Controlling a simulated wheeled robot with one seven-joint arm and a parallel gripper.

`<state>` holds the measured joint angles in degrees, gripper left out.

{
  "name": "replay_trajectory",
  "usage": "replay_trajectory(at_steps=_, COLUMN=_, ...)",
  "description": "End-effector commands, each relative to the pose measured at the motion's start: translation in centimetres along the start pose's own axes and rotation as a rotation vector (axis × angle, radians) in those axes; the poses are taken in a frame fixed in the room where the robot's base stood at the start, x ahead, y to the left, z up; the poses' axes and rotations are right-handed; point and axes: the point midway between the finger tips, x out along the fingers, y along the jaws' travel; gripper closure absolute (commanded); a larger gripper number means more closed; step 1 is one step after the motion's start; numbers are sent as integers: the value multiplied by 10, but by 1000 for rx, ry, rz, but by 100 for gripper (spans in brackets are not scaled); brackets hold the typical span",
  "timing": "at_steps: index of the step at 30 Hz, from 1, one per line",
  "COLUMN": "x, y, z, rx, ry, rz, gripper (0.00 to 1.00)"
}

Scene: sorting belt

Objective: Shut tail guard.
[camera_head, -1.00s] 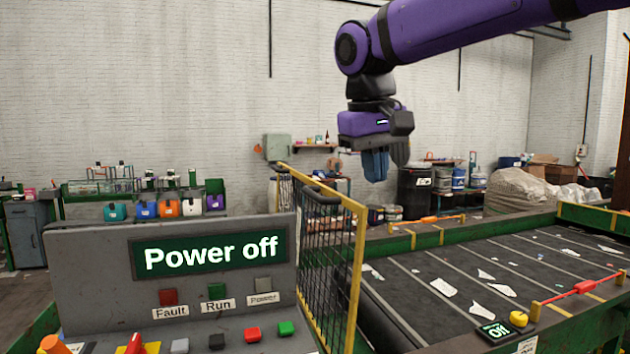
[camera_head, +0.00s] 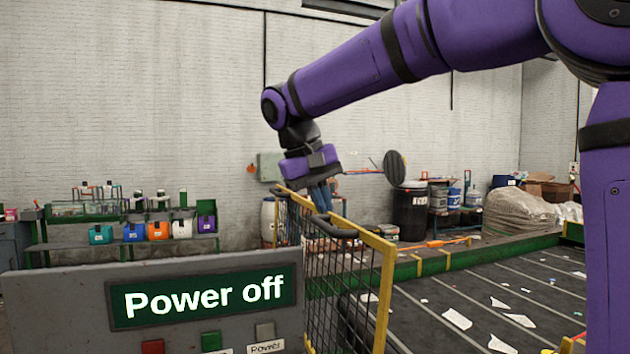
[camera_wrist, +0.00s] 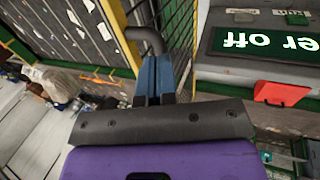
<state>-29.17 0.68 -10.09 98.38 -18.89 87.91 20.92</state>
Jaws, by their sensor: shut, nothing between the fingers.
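The tail guard is a yellow-framed panel of dark mesh (camera_head: 376,300) between the control panel and the belt. It stands swung out at an angle from the belt's end. A dark bent handle bar (camera_head: 334,226) runs along its top edge, and this handle also shows in the wrist view (camera_wrist: 148,38). My gripper (camera_head: 326,200) has blue fingers pointing down, just behind and above the guard's top edge in the head view. In the wrist view the fingers (camera_wrist: 154,75) are together and empty, close to the handle. I cannot tell whether they touch it.
The grey control panel (camera_head: 60,310) with a "Power off" display (camera_head: 203,301) stands to the left of the guard. The belt (camera_head: 480,285) with white scraps lies to the right. A black drum (camera_head: 410,212) stands behind. Bins on a shelf are at the back left.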

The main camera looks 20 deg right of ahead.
Motion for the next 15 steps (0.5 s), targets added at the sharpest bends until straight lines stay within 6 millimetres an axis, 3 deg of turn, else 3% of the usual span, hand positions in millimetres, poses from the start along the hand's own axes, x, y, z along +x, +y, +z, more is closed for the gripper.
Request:
replay_trajectory(at_steps=5, x=33, y=0, z=1, rx=-1, ry=-3, rz=1, gripper=100)
replay_trajectory(at_steps=9, x=40, y=20, z=0, rx=2, ry=0, rz=0, gripper=100)
replay_trajectory(at_steps=15, x=46, y=34, z=0, rx=1, ry=0, rz=0, gripper=100)
